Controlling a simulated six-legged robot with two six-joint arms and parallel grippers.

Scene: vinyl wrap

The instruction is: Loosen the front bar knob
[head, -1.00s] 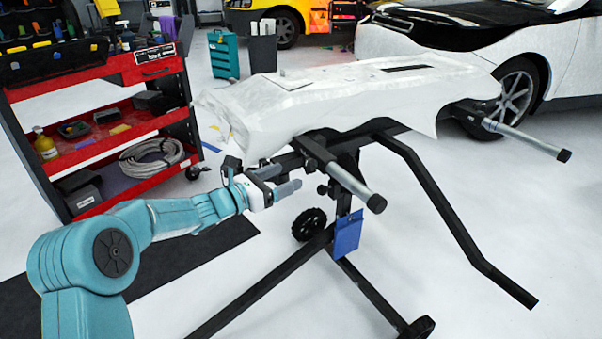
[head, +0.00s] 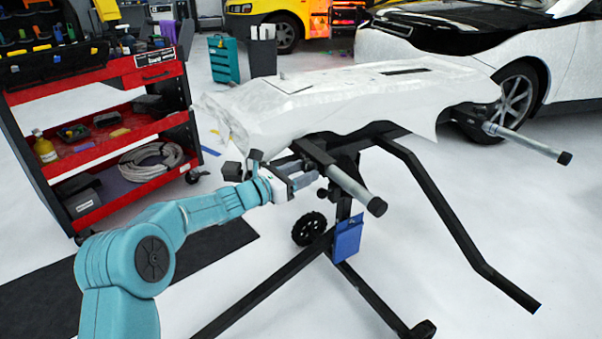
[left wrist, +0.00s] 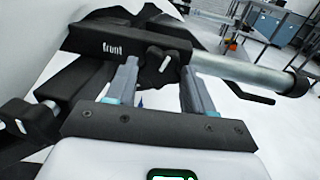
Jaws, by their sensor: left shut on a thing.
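The front bar knob (left wrist: 158,62) is a dark knob under the black clamp block marked "front" (left wrist: 125,45) in the left wrist view. My left gripper (left wrist: 160,75) has one finger on each side of the knob and is shut on it. In the head view my left gripper (head: 303,180) reaches in beside the near end of the front bar (head: 350,186), a grey tube with a black end cap. The knob is hidden by the fingers there. My right gripper is not in view.
A white panel (head: 340,90) lies on top of the black stand (head: 430,205), whose legs spread over the floor. A second bar (head: 525,140) sticks out at the right. A red tool cart (head: 110,150) stands at the left, and a white car (head: 560,60) stands behind.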

